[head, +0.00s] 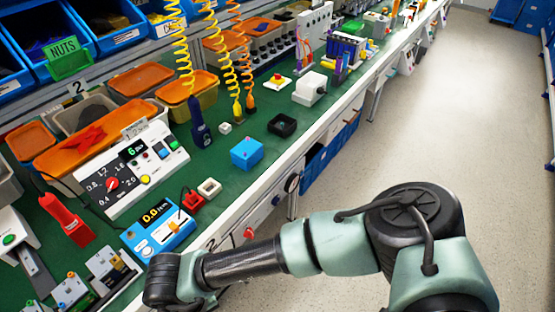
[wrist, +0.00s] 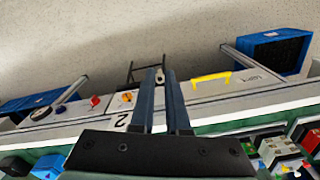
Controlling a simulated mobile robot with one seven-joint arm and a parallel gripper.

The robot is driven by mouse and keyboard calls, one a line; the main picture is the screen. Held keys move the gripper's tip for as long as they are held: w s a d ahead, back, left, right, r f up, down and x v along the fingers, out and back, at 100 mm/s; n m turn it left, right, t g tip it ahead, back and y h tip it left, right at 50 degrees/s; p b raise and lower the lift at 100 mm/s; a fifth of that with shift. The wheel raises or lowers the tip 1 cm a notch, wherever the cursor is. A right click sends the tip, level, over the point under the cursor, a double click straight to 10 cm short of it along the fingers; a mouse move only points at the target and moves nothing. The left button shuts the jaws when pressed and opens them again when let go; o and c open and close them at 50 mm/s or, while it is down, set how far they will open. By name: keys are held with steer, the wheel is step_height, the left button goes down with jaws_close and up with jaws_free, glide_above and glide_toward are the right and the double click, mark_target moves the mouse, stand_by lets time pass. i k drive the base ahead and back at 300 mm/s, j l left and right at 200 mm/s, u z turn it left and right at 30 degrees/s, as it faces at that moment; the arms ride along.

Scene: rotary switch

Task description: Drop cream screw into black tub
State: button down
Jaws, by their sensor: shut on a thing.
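My gripper (wrist: 160,75) shows in the wrist view, its two long dark fingers closed on a small pale piece at the tips, the cream screw (wrist: 159,76). Only its end shows between the fingers. In the head view the arm reaches to the lower left and the fingers are out of sight. The black tub (head: 282,125), a small open square box, stands on the green bench right of the middle, beyond the blue box (head: 247,153). My gripper is apart from it, over the bench's front edge.
A cream open tub (head: 209,187) and a red tub (head: 193,201) stand near the bench edge. A blue meter (head: 158,229) and a white dial panel (head: 132,170) are to their left. Coiled yellow and orange cords hang behind. The floor (head: 440,130) at right is clear.

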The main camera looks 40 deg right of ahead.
mark_target(280, 135)
steer(key=i+l+z, duration=0.2)
steer(key=i+z, duration=0.2)
steer(key=i+l+z, duration=0.1)
steer(key=i+z, duration=0.65)
steer(key=i+j, duration=0.1)
steer(key=i, duration=0.6)
